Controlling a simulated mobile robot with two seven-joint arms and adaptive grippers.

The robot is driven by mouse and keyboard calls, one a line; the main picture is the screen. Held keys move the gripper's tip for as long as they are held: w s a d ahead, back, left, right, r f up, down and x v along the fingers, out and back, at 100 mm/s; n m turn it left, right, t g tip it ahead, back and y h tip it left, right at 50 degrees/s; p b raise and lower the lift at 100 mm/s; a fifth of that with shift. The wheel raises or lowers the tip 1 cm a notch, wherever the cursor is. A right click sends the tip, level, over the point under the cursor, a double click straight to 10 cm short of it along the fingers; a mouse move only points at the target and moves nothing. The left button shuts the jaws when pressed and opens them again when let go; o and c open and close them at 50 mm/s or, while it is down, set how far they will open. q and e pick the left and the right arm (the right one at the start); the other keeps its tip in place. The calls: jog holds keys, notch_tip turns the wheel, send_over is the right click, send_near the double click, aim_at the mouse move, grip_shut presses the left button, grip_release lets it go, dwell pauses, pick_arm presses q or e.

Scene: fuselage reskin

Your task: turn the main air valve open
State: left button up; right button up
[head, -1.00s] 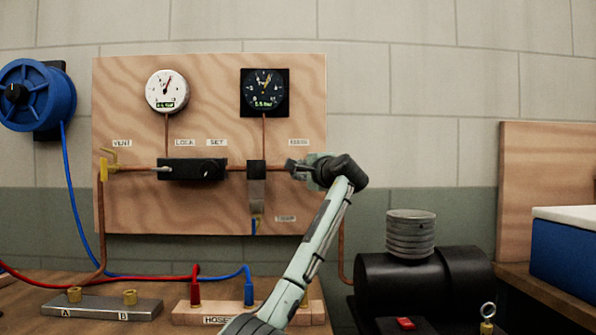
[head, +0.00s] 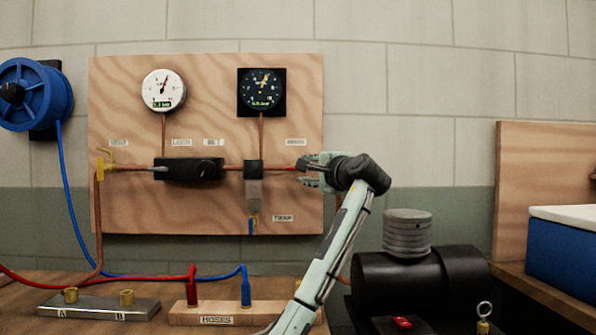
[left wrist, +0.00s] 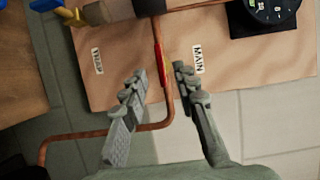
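The main air valve's red handle (left wrist: 159,56) lies along the copper pipe near the MAIN label (left wrist: 198,60). In the head view a bit of red (head: 287,169) shows on the pipe at the board's right side, just left of my left gripper (head: 303,172). My left gripper also shows in the left wrist view (left wrist: 158,80). Its two fingers are apart, one on each side of the pipe and handle, with gaps visible and nothing gripped. The valve body is hard to make out. My right gripper is not in view.
The wooden board (head: 215,215) carries a white gauge (head: 163,90), a dark gauge (head: 262,91), a black regulator block (head: 190,168) and a yellow vent valve (head: 103,165). A black compressor (head: 420,280) stands at lower right. A hose block (head: 245,313) sits on the bench.

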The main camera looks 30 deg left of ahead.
pick_arm(q)
jog(key=shift+v, duration=2.6)
